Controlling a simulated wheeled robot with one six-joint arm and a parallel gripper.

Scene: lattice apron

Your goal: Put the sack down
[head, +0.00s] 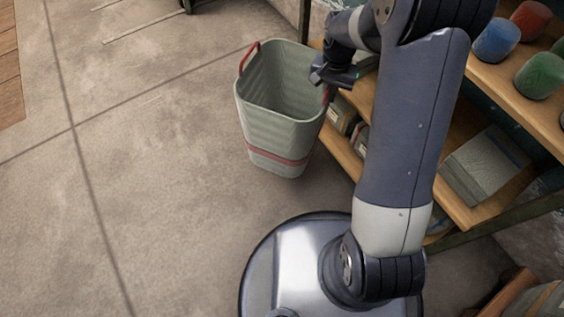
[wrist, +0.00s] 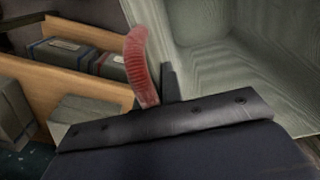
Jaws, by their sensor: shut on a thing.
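The sack (head: 262,128) is a tall, pale green, open-topped bag with two red handles and a red stripe near its base. It is upright and looks empty in the head view. My gripper (head: 328,84) is at its right rim, shut on the red handle on that side. In the wrist view the red handle (wrist: 138,62) rises at my gripper (wrist: 160,88), and the sack's inside (wrist: 225,65) shows to the right. I cannot tell whether the sack's base touches the floor.
Wooden shelves (head: 462,213) stand close on the right, with boxes (head: 485,165) below and coloured pots (head: 540,76) above. Boxes (wrist: 62,50) also show left of the handle in the wrist view. The concrete floor (head: 160,190) to the left is clear.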

